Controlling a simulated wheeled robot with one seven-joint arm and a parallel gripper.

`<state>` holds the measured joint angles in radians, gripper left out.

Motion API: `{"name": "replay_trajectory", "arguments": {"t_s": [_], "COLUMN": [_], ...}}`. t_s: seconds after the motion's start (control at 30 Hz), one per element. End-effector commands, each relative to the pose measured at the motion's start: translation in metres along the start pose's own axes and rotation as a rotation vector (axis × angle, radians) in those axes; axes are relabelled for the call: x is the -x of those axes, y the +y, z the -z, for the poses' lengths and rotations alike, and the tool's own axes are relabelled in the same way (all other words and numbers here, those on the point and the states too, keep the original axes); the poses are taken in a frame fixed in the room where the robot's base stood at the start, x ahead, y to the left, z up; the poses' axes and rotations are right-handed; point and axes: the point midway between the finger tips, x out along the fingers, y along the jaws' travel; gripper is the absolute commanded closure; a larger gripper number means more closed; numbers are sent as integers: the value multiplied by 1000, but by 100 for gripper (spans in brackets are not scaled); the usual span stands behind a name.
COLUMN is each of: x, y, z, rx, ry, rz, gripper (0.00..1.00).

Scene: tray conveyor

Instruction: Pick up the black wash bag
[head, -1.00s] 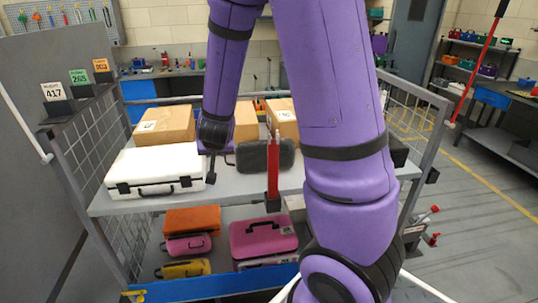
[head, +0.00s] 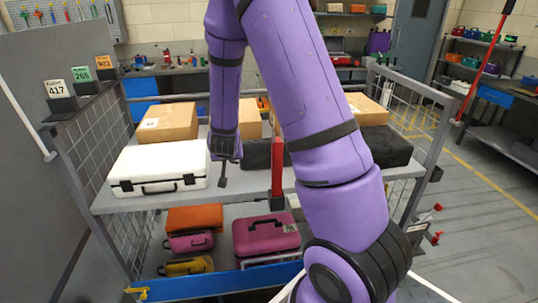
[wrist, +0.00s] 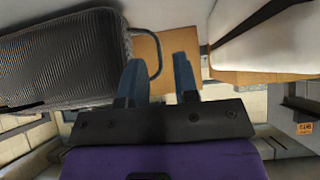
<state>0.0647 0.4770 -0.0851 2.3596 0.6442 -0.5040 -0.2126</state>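The black wash bag (head: 262,153) lies on the upper shelf, partly behind the red post and my arm in the head view. In the wrist view the dark bag (wrist: 62,62) fills the left side, with a thin loop handle (wrist: 158,52) at its near end. My gripper (head: 222,178) points down between the white case and the bag. In the wrist view its two blue-grey fingers (wrist: 158,78) are apart. The handle loop shows behind the left finger and partly in the gap. I cannot tell whether they touch.
A white case (head: 158,168) stands close to the left of my gripper. Cardboard boxes (head: 167,122) line the back of the shelf. A red post (head: 277,175) stands in front of the bag. A dark case (head: 388,147) is at the right, beside the mesh side (head: 425,115).

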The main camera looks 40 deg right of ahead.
Motion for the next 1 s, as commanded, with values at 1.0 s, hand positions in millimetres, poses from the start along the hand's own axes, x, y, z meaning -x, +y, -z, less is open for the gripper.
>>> {"name": "replay_trajectory", "arguments": {"t_s": [1.0], "x": [-36], "y": [2], "z": [2], "rx": [1], "ry": [1], "rz": [0], "gripper": [100]}}
